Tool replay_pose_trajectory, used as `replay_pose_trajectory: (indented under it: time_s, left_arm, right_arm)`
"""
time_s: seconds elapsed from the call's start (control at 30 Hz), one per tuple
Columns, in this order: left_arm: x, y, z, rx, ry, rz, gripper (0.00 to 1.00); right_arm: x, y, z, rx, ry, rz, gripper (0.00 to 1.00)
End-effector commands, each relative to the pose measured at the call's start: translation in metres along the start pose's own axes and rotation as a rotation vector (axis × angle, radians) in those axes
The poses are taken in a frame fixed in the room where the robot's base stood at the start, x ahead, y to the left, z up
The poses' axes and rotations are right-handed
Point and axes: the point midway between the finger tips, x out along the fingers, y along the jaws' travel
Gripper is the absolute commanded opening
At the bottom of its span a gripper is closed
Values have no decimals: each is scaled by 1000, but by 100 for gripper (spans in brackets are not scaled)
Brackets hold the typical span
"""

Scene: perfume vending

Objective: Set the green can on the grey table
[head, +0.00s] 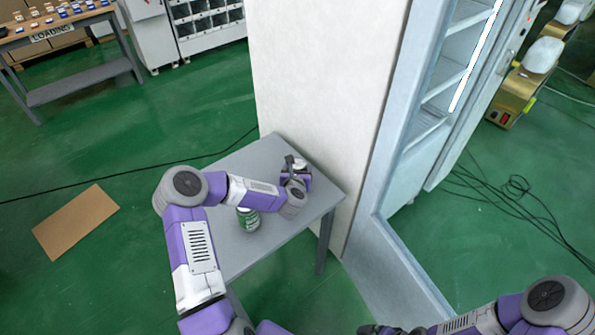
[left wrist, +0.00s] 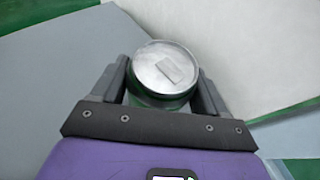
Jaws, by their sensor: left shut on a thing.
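My left gripper (head: 297,167) is shut on a can with a silver lid (left wrist: 165,68); a strip of its green side shows below the lid in the left wrist view. The can sits between the two dark fingers, upright or nearly so, over the grey table (head: 232,165). I cannot tell whether its base touches the top. Another green can (head: 248,219) with white marking stands on the table beside my left forearm, partly hidden by it. My right gripper (head: 380,330) only just shows at the bottom edge of the head view; its fingers are unclear.
A tall white cabinet (head: 320,90) stands right against the table's far right side, with open shelves (head: 445,85) further right. Cables (head: 520,205) lie on the green floor at right. A cardboard sheet (head: 76,221) lies at left. The table's left part is clear.

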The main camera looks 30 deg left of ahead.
Motion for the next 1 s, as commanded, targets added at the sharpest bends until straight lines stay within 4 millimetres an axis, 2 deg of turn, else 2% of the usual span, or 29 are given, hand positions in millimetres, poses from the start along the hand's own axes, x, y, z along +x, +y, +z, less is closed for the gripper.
replay_pose_trajectory:
  time_s: [0.33, 0.37, 0.5, 0.87, 1.0]
  left_arm:
    - [1, 0, -1, 1, -5, 0, 28]
    - [1, 0, -2, 1, -2, 0, 78]
    - [1, 0, -1, 1, -2, 0, 99]
    - [-1, 0, 2, 1, -2, 0, 99]
    - [-16, 0, 3, 3, -2, 0, 99]
  right_arm:
    - [4, 1, 0, 0, 0, 0, 99]
    - [3, 1, 0, 0, 0, 0, 99]
    - [2, 1, 0, 0, 0, 0, 99]
    - [-1, 0, 0, 0, 0, 0, 99]
    - [-4, -2, 0, 0, 0, 0, 99]
